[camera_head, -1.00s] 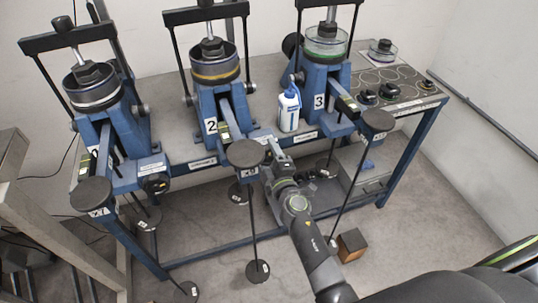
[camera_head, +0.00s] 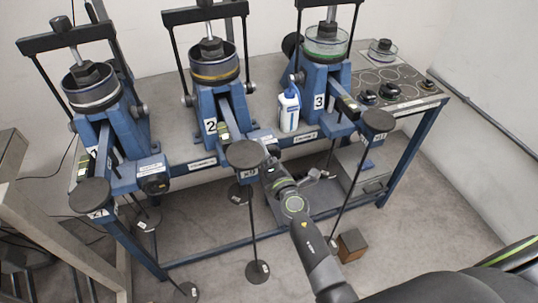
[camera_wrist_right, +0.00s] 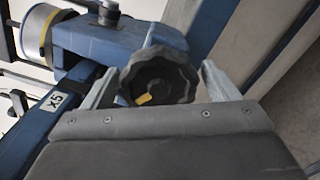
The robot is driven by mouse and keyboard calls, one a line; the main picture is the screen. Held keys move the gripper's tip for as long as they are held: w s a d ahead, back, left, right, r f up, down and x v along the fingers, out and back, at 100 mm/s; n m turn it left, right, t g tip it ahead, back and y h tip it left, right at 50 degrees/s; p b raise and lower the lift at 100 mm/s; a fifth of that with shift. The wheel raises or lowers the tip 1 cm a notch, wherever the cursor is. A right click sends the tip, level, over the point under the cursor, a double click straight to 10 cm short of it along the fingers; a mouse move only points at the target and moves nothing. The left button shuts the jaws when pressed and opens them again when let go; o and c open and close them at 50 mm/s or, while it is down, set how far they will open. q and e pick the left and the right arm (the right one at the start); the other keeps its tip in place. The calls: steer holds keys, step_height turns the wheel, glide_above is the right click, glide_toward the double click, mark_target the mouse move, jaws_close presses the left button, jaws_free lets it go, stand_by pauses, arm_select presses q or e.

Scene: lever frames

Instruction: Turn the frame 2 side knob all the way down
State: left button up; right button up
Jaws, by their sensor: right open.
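Frame 2 (camera_head: 209,128) is the middle blue lever frame in the head view. Its side knob is hidden there behind my right arm and the round black weight plate (camera_head: 246,154). In the right wrist view, a black lobed knob (camera_wrist_right: 165,72) with a yellow mark sits on a blue block. My right gripper (camera_wrist_right: 168,66) is open, with one finger on each side of the knob; I cannot tell whether either touches it. In the head view my right wrist (camera_head: 292,205) is just below frame 2's front end. My left gripper is not in view.
Frame 1 (camera_head: 108,137) stands at the left and frame 3 (camera_head: 319,97) at the right. A white bottle with a blue top (camera_head: 289,108) stands between frames 2 and 3. Hanging weight rods are close to my right arm. A brown box (camera_head: 351,245) is on the floor.

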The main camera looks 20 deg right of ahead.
steer(key=shift+s, duration=0.1)
steer(key=s, duration=0.6)
steer(key=shift+w, duration=0.1)
